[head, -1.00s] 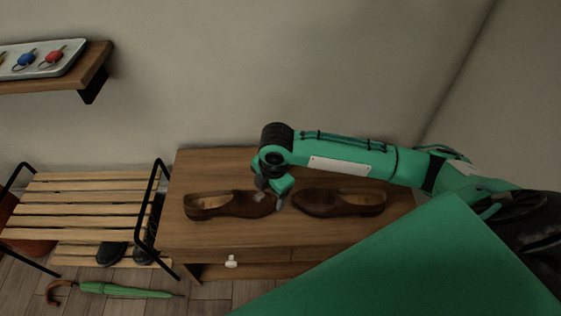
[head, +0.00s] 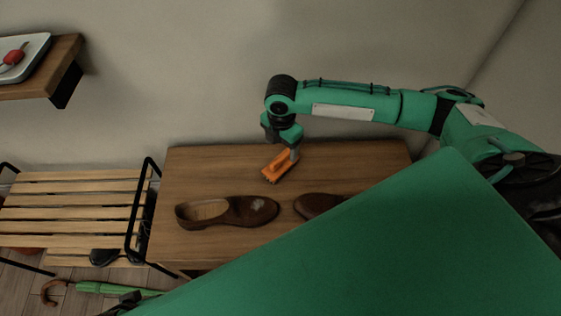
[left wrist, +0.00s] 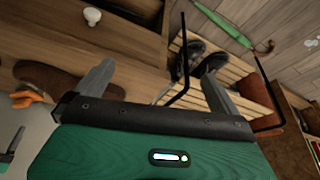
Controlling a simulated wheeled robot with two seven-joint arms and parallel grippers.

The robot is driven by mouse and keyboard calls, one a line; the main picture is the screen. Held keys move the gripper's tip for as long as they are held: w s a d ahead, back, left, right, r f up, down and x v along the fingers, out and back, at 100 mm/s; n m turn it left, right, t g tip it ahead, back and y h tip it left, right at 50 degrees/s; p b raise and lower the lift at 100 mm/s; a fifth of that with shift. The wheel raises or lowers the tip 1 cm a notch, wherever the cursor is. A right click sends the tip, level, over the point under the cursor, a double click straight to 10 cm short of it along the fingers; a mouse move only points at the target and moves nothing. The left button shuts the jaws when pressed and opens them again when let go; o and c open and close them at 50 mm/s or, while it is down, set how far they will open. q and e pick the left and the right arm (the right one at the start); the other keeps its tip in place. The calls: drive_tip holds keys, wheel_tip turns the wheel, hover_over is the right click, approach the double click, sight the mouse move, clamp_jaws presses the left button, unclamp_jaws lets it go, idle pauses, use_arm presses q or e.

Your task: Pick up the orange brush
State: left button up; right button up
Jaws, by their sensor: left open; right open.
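The orange brush (head: 274,168) is on the wooden bench top behind the brown shoes in the head view. Its bristle side faces down. My right gripper (head: 290,154) points down at the brush's right end, with a finger beside or against it; it is open. An orange piece, likely the brush, also shows at the left edge of the left wrist view (left wrist: 30,97). My left gripper (left wrist: 155,85) is open and empty in the left wrist view, away from the brush.
A left brown shoe (head: 228,211) and a partly hidden right one (head: 316,205) lie on the bench (head: 180,175). A slatted shoe rack (head: 70,205) stands to the left. A green umbrella (head: 110,288) lies on the floor. A wall shelf (head: 62,72) holds a tray (head: 30,62).

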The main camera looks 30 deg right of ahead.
sight(281, 157)
wheel_tip(281, 157, down, 5)
drive_tip(key=shift+w+f+b, duration=0.1)
drive_tip(key=shift+f+b, duration=0.05)
drive_tip(key=shift+b, duration=0.2)
drive_tip(key=f, duration=0.1)
drive_tip(key=f+b, duration=0.1)
drive_tip(key=f, duration=0.2)
drive_tip(key=shift+w+d+f, duration=0.15)
drive_tip(key=shift+w+f, duration=0.05)
drive_tip(key=shift+w, duration=0.2)
use_arm(q)
drive_tip(key=w+d+t, duration=0.1)
drive_tip(key=w+d+t+h, duration=0.1)
drive_tip(key=d, duration=0.1)
drive_tip(key=shift+w+d, duration=0.1)
drive_tip(key=shift+w, duration=0.15)
use_arm(e)
drive_tip(key=shift+f, duration=0.45)
drive_tip(key=c, duration=1.2)
use_arm(q)
drive_tip(key=shift+r, duration=0.1)
use_arm(e)
drive_tip(key=shift+r, duration=0.1)
